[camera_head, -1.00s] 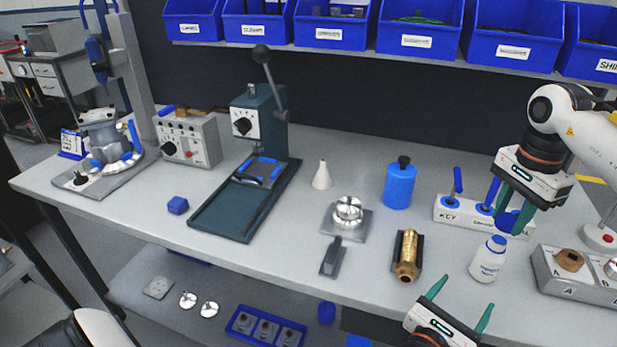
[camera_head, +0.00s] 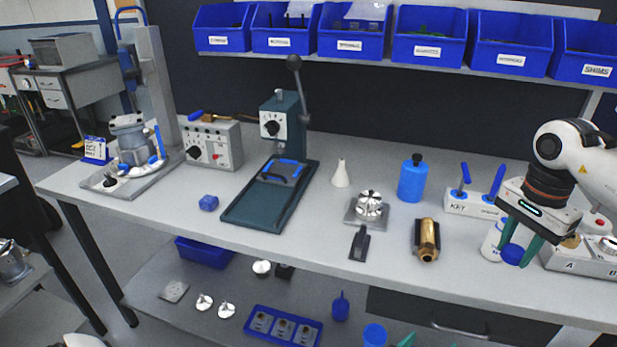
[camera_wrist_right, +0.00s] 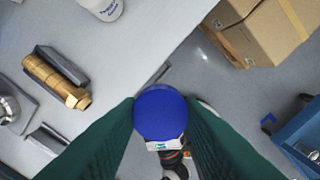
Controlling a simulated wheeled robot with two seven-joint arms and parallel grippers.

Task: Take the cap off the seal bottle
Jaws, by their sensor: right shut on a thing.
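My right gripper (camera_head: 522,256) is shut on a round blue cap (camera_head: 513,254), which also shows between the green fingers in the right wrist view (camera_wrist_right: 160,115). The white seal bottle (camera_head: 491,243) stands on the bench, partly behind this gripper in the head view; its top is hidden there. In the right wrist view the bottle (camera_wrist_right: 100,6) is at the top left, cut by the edge, and apart from the cap. My left gripper (camera_head: 428,342) shows only its green fingertips, spread apart, at the bottom edge of the head view.
A brass part (camera_head: 427,240) in a dark holder and a blue bottle (camera_head: 412,182) stand left of the gripper. Cardboard boxes (camera_wrist_right: 262,30) stand beyond the bench.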

